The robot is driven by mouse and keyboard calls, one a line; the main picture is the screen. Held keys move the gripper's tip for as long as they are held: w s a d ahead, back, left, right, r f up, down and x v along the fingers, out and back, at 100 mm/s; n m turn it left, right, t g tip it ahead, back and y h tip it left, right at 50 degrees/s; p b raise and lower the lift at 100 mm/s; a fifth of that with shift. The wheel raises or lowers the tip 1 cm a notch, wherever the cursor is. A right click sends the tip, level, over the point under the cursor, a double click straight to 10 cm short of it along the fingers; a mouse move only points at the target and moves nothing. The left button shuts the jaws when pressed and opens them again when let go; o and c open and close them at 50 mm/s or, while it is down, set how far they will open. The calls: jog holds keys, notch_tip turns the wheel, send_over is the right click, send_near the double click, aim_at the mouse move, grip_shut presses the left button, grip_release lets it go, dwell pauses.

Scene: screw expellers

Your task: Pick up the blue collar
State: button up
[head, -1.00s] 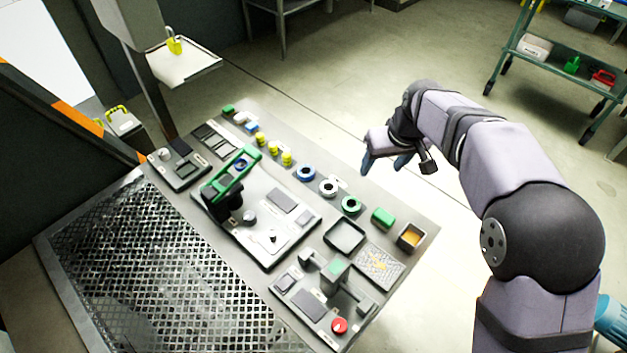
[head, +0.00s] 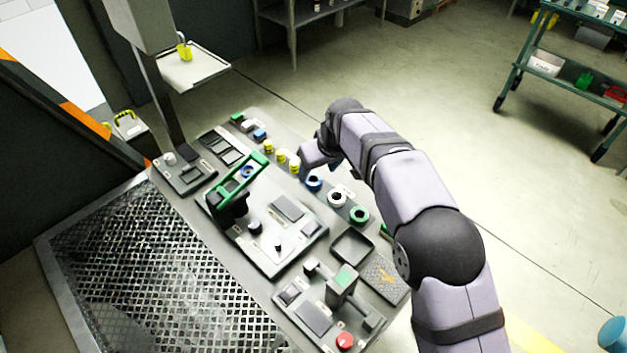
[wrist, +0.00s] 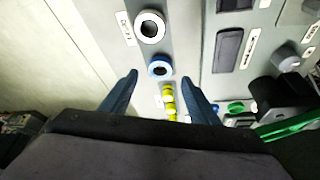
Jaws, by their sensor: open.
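The blue collar (head: 313,182) is a ring lying on the grey bench top, in a row with a white collar (head: 337,198) and a green collar (head: 359,214). In the wrist view the blue collar (wrist: 160,66) shows just past the fingertips, roughly centred between them. My gripper (wrist: 159,76) is open and empty, with one dark blue finger on each side. It is above the row; the exact height over the collar is hard to tell. In the head view the fingers are mostly hidden by my wrist.
Yellow pieces (head: 281,157) stand beside the blue collar, close under my gripper. A green-handled clamp (head: 243,180) rises from a fixture plate to the left. An empty dark tray (head: 352,246) and a station with a red button (head: 345,341) lie nearer.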

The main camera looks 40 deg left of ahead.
aim_at(313, 176)
jog(key=shift+p+x, duration=0.65)
jog(key=shift+x, duration=1.9)
jog(key=c, duration=1.2)
